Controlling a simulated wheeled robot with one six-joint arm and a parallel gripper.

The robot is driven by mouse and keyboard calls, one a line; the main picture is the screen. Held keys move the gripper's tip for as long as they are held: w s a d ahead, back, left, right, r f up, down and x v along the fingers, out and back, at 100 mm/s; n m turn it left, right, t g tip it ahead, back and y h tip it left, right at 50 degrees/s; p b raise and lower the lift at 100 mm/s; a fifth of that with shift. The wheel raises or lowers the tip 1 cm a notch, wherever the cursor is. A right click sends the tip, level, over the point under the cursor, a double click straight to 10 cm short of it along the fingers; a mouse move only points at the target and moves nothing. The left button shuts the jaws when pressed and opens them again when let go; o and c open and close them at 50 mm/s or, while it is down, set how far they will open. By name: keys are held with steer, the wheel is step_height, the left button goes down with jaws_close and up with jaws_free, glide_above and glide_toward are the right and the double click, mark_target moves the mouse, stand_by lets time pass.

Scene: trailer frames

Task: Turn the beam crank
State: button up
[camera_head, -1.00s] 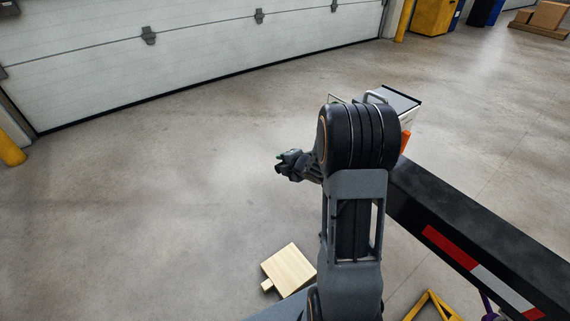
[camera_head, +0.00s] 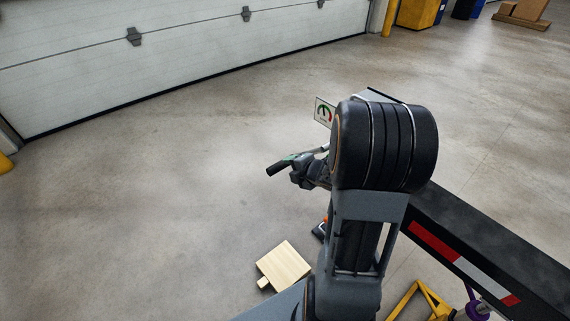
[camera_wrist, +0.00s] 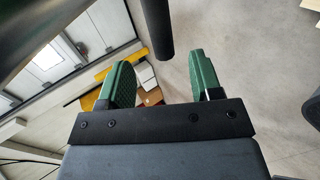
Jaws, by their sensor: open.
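A black crank grip (camera_head: 277,168) sticks out to the left at my gripper (camera_head: 296,168) in the head view, with a pale metal rod beside it. My arm hides the rest of the crank. In the wrist view the dark round grip (camera_wrist: 155,28) hangs from the top, in line with the gap between the green fingertips of my gripper (camera_wrist: 162,75). The fingers are apart and nothing is clamped between them. I cannot tell how deep the grip lies relative to the fingertips. The black beam (camera_head: 455,215) with red and white stripes runs to the lower right, behind my arm.
A small gauge sign (camera_head: 324,112) stands just above my gripper. A wooden block (camera_head: 283,264) lies on the floor below. A yellow frame (camera_head: 425,298) stands under the beam. The floor to the left is clear up to the roller door (camera_head: 180,55).

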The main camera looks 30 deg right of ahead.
steer(key=shift+p+v, duration=0.35)
steer(key=shift+v, duration=1.05)
steer(key=shift+c, duration=0.4)
